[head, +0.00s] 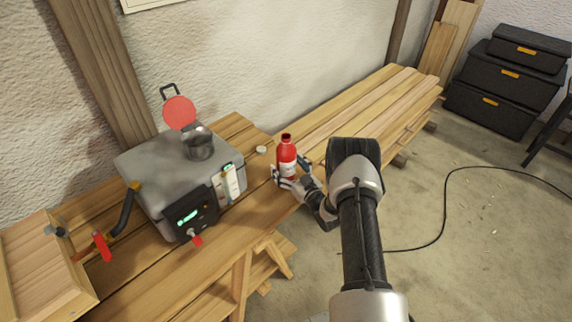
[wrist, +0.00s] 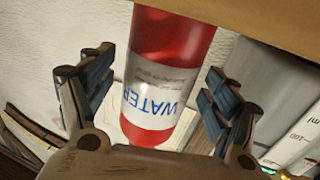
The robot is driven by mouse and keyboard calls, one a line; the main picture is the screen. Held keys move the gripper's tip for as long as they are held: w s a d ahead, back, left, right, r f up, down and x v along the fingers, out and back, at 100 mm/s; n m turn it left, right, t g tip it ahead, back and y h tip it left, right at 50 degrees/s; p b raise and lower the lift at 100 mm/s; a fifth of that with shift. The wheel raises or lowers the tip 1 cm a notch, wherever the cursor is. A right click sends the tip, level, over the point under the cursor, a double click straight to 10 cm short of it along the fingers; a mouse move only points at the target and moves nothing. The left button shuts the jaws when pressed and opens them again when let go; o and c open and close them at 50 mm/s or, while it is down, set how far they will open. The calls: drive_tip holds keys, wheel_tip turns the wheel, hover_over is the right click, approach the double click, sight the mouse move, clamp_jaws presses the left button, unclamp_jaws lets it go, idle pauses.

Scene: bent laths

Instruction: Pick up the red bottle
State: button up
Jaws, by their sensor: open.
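The red bottle (head: 287,156) stands upright on the wooden bench in the head view, to the right of the grey box. My gripper (head: 290,172) is at the bottle's lower part, with its fingers low beside it. In the wrist view the red bottle (wrist: 172,45) appears upside down, with a pale label reading "WATER". My gripper (wrist: 155,100) is open there, with one finger on each side of the bottle. A gap shows on both sides, so the fingers look apart from it.
The grey box (head: 170,165) with a display, a metal cup (head: 198,143) and a red round lid (head: 179,112) is left of the bottle. A small pale cap (head: 261,150) lies behind it. Long laths (head: 350,110) extend to the right.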

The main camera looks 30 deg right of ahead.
drive_tip(key=shift+w+r, duration=0.1)
drive_tip(key=shift+w, duration=0.55)
drive_tip(key=shift+c, duration=0.5)
drive_tip(key=c, duration=1.1)
drive_tip(key=shift+c, duration=0.2)
drive_tip(key=shift+r, duration=0.1)
